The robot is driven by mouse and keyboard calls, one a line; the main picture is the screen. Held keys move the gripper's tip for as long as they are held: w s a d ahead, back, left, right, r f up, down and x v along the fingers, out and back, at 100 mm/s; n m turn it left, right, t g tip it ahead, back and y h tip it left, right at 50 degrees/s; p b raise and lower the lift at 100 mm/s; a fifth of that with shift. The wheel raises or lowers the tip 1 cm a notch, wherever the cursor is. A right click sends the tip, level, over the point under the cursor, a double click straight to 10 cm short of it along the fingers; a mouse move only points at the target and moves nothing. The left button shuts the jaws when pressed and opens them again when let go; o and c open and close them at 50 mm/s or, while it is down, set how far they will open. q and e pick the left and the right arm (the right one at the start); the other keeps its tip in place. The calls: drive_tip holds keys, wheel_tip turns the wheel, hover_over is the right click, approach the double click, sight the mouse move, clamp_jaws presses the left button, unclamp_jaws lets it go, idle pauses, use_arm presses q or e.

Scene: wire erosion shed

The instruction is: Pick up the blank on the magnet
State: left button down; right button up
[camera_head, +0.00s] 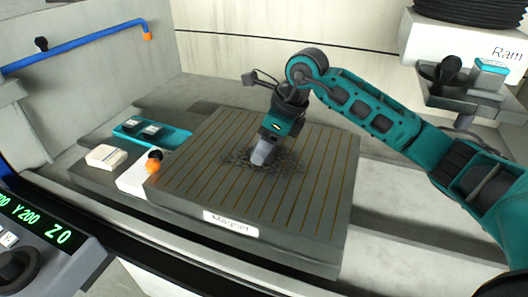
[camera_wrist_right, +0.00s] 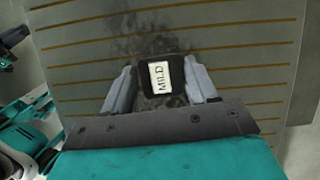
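The magnet (camera_head: 325,165) is a large dark grey block with thin brown stripes and a "Magnet" label on its front. My right gripper (camera_head: 262,158) points down over a dark, smudged patch near its middle. In the right wrist view, a small dark blank (camera_wrist_right: 147,84) with a white "MILD" label lies on the magnet between the fingers of my right gripper (camera_wrist_right: 160,78). The fingers stand apart, one on each side, with narrow gaps seeming to show beside the blank. In the head view the blank is hidden by the gripper. My left gripper is not in view.
A teal tray (camera_head: 178,138) with dark blocks lies left of the magnet. Beside it are a white block (camera_head: 104,156) and an orange knob (camera_head: 153,166). A white ram housing (camera_head: 455,45) is upper right. A control panel (camera_head: 52,255) is lower left. The magnet's right half is clear.

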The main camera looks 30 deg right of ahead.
drive_tip(key=c, duration=0.9)
drive_tip(key=shift+r, duration=0.1)
drive_tip(key=shift+c, duration=0.5)
